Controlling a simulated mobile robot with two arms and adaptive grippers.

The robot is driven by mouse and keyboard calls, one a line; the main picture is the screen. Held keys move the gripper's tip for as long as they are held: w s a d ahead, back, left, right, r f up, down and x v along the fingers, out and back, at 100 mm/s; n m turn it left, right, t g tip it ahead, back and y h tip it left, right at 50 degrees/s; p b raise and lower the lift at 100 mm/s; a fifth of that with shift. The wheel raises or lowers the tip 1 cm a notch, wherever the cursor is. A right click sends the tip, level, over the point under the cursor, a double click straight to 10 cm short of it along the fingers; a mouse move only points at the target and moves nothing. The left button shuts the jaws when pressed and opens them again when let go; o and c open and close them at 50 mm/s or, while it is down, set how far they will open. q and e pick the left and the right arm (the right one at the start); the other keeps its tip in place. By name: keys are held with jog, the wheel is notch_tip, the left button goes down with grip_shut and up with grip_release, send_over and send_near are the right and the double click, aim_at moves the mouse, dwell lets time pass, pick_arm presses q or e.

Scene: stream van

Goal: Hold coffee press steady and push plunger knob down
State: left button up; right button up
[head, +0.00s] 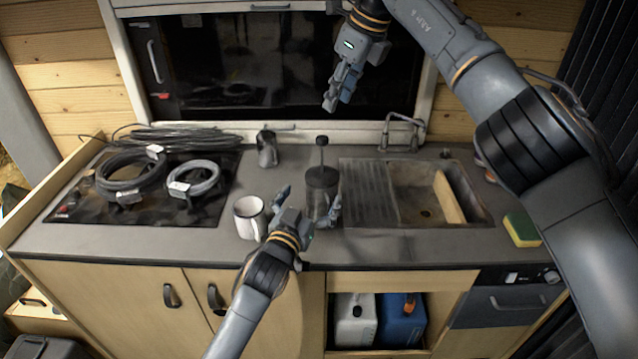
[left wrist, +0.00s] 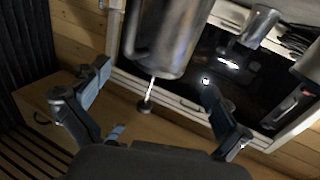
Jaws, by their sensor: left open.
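The coffee press (head: 322,178) stands upright on the counter, a dark cylinder with its plunger rod raised and the round black knob (head: 322,141) on top. My left gripper (head: 309,204) is open low in front of it, one finger towards each side; contact cannot be told. In the left wrist view the scene is upside down: the press (left wrist: 165,38) appears between and beyond the spread fingers (left wrist: 158,80), its knob (left wrist: 145,106) pointing down. My right gripper (head: 338,98) hangs above and behind the knob, clear of it. Its fingers appear close together; their opening is unclear.
A white mug (head: 249,217) stands just left of my left gripper. A metal jug (head: 267,149) is behind it. Coiled cables (head: 130,172) lie on the hob. The sink (head: 425,200) with its drainboard is right of the press; a sponge (head: 521,229) lies farther right.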

aim_at(316, 188)
pick_arm(q)
jog(key=shift+x, duration=2.75)
